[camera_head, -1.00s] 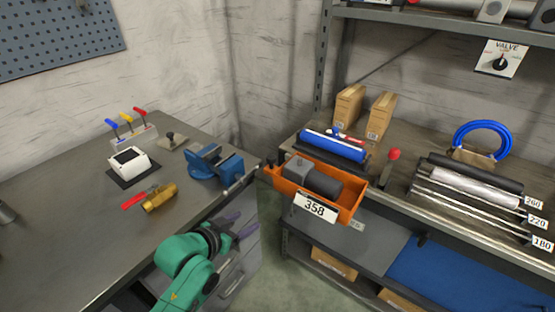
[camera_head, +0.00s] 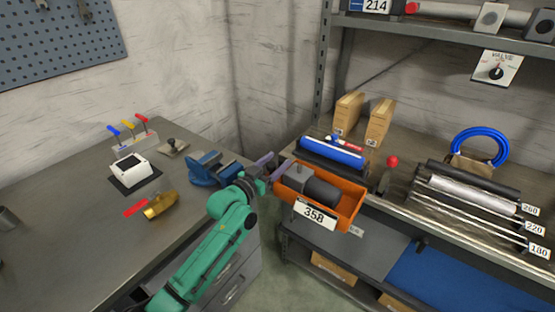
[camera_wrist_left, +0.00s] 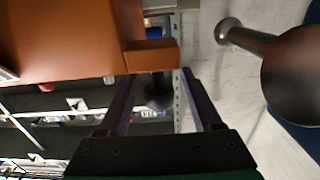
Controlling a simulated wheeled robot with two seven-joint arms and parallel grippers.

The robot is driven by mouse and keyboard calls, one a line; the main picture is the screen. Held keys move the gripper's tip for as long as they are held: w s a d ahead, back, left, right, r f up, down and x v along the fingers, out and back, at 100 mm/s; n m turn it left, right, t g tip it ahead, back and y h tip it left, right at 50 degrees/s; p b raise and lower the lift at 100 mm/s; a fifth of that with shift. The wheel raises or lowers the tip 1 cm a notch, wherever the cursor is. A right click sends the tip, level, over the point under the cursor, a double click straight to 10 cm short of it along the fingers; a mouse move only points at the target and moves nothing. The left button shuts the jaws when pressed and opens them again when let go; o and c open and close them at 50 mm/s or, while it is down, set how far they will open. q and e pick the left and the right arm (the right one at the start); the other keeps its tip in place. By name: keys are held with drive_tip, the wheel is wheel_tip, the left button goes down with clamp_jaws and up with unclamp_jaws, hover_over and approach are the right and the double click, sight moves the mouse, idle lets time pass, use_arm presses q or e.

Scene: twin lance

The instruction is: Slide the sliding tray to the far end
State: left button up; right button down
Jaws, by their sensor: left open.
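The sliding tray is an orange open box (camera_head: 350,217) with a white "358" label, on the front of the right-hand bench. A grey and black cylindrical part (camera_head: 321,190) lies in it. My left gripper (camera_head: 272,166) is at the tray's left end, close to the blue vise. In the left wrist view the open fingers (camera_wrist_left: 160,88) point at a small orange block (camera_wrist_left: 152,56) on the tray's end. A dark rounded knob (camera_wrist_left: 158,91) shows between the fingers; I cannot tell whether they touch it. My right gripper is not in view.
The blue vise (camera_head: 212,169) stands on the left bench edge beside my gripper; a dark metal rod end (camera_wrist_left: 240,38) shows close by in the wrist view. Right of the tray are a red-knobbed lever (camera_head: 391,162) and several rollers (camera_head: 465,188). A blue roller (camera_head: 332,152) lies behind.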

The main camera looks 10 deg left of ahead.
use_arm(q)
drive_tip(key=shift+w+d, duration=0.2)
drive_tip(key=shift+w, duration=0.25)
clamp_jaws()
idle(1.1)
